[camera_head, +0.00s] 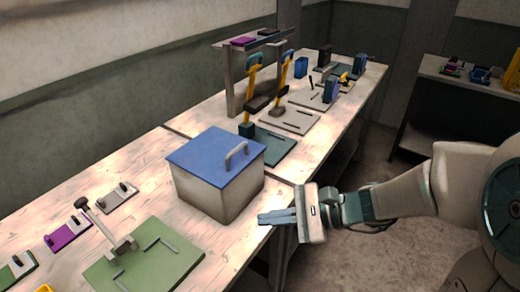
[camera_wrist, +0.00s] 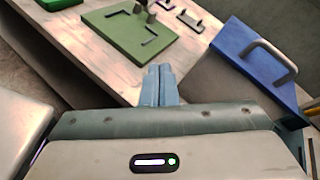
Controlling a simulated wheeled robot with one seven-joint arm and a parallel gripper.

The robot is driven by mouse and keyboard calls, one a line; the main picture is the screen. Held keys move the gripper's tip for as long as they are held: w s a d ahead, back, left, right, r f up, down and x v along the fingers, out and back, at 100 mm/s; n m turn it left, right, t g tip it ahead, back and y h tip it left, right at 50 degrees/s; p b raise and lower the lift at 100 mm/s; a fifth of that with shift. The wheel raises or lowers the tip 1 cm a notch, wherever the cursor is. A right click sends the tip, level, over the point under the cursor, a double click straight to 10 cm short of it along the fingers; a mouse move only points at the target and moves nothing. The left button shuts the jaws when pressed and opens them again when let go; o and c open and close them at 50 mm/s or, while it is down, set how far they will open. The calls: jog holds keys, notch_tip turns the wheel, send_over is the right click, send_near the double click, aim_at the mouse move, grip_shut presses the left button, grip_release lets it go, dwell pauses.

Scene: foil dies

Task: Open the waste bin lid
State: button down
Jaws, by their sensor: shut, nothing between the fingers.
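The waste bin is a pale box (camera_head: 215,192) with a flat blue lid (camera_head: 205,155), standing on the wooden bench. The lid lies closed on the box and has a grey arched handle (camera_head: 237,154) near its right edge. In the wrist view the blue lid (camera_wrist: 240,50) and its handle (camera_wrist: 270,58) are at the upper right. My gripper (camera_head: 262,218) is at the bench's front edge, just right of and below the bin, with its fingers pointing left. In the wrist view its blue fingers (camera_wrist: 158,84) are together and empty, apart from the handle.
The wooden bench (camera_head: 140,170) carries a green fixture plate (camera_head: 150,262) left of the bin and small plates further left. Behind the bin are presses with yellow levers (camera_head: 252,75) and a shelf frame (camera_head: 255,45). Open floor lies right of the bench.

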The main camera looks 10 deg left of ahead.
jog(key=w+m+t+y+b, duration=0.3)
jog(key=w+m+t+y, duration=0.1)
jog(key=w+m+t, duration=0.65)
jog(key=w+a+r+g+p, duration=0.1)
jog(key=w+a+p, duration=0.1)
jog(key=w+a, duration=0.3)
jog(key=a, duration=0.3)
jog(key=shift+a+g, duration=0.2)
jog(key=shift+g, duration=0.15)
jog(key=shift+w+r+m, duration=0.1)
jog(key=shift+r+m, duration=0.15)
